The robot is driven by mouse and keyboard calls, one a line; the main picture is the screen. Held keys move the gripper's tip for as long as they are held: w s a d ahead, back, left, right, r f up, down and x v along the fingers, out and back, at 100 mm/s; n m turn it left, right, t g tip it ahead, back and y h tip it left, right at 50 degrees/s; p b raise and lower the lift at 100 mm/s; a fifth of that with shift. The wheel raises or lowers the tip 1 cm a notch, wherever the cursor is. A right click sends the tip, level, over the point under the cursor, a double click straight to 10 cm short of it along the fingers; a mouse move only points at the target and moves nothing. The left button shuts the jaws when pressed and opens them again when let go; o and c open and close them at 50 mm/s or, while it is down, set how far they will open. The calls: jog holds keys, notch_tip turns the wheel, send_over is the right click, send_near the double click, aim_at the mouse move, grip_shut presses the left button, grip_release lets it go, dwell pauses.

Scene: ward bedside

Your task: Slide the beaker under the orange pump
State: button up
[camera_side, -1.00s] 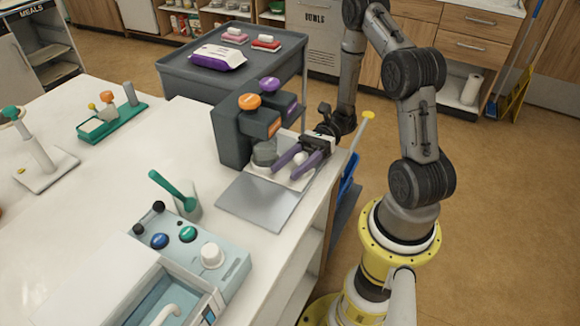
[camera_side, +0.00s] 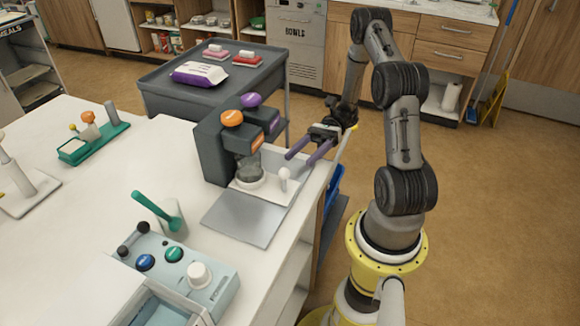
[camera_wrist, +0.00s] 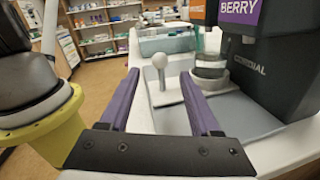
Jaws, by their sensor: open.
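The clear beaker (camera_side: 249,164) stands upright on a round white base, below the orange spout of the orange pump (camera_side: 232,118) on the dark dispenser. It shows in the wrist view (camera_wrist: 211,50) beneath an orange label, left of the purple BERRY label. A white knob on a stem (camera_side: 283,175) stands on the white plate beside the beaker. It also shows in the wrist view (camera_wrist: 160,62). My gripper (camera_side: 300,159) is open and empty, with its purple fingers raised behind and right of the knob, apart from it. In the wrist view the knob appears between the fingertips, farther off.
The purple pump (camera_side: 251,99) stands right behind the orange one. A grey metal plate (camera_side: 243,218) lies in front of the dispenser. A light blue control box (camera_side: 180,270) and a cup with a green spoon (camera_side: 160,212) stand nearer. Open floor lies right of the counter.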

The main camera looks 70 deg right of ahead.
jog(key=shift+s+d, duration=0.2)
jog(key=shift+d, duration=1.05)
jog(key=s+a+r+n+t+h, duration=0.1)
jog(key=s+a+r+n+h, duration=0.2)
jog(key=a+r+n+h, duration=0.4)
jog(key=s+a+r+n+t+h, duration=0.1)
jog(key=s+a+r+n+h, duration=0.3)
jog(key=r+n+h, duration=0.5)
jog(key=a+n+h, duration=0.1)
jog(key=a+n, duration=0.1)
jog(key=n, duration=0.4)
jog(key=shift+a+h, duration=0.3)
jog(key=shift+a, duration=0.05)
